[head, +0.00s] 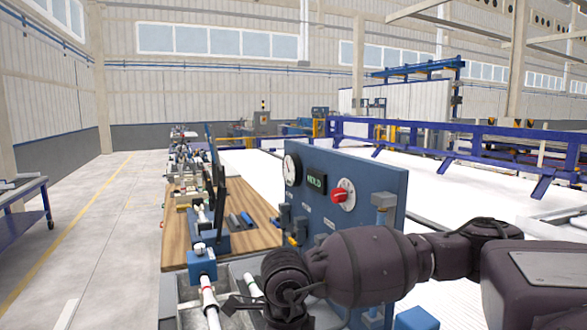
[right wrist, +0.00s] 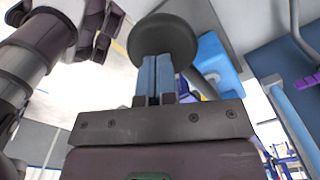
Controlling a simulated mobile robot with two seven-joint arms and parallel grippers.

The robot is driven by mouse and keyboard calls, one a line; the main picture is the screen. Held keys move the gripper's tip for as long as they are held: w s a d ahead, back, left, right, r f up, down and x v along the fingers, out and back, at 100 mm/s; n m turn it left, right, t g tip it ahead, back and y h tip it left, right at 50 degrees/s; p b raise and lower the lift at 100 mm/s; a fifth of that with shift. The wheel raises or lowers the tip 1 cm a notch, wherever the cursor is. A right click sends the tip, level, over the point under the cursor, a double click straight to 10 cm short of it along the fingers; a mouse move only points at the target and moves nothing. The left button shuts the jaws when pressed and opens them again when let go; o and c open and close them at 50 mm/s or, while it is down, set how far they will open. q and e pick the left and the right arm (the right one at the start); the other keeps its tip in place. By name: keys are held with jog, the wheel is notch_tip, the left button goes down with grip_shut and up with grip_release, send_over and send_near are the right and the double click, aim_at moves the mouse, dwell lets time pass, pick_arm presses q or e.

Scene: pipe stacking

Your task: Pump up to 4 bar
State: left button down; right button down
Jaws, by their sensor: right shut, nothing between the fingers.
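A blue panel (head: 375,185) stands right of centre in the head view. It carries a round white-faced gauge (head: 292,170), a small display with green letters that look like "HOLD" (head: 316,183), and a red knob (head: 338,195). The gauge reading is too small to tell. In the right wrist view my right gripper (right wrist: 154,72) is shut and empty. Its blue fingertips point at a dark round disc (right wrist: 165,32); I cannot tell whether they touch it. My dark arm hides the panel's lower part. A dark, finger-like part (right wrist: 100,35) may be my left gripper; its jaws are unclear.
A wooden bench top (head: 235,240) with tools and fittings lies left of the panel. A blue block (head: 202,265) with a white pipe (head: 210,303) is at its near end. A blue part (right wrist: 215,62) stands beside the disc. Open floor (head: 100,240) lies to the left.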

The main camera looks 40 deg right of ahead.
jog(key=shift+r, duration=0.45)
pick_arm(q)
jog(key=shift+r, duration=0.15)
jog(key=shift+f, duration=0.2)
pick_arm(e)
jog(key=shift+f, duration=0.25)
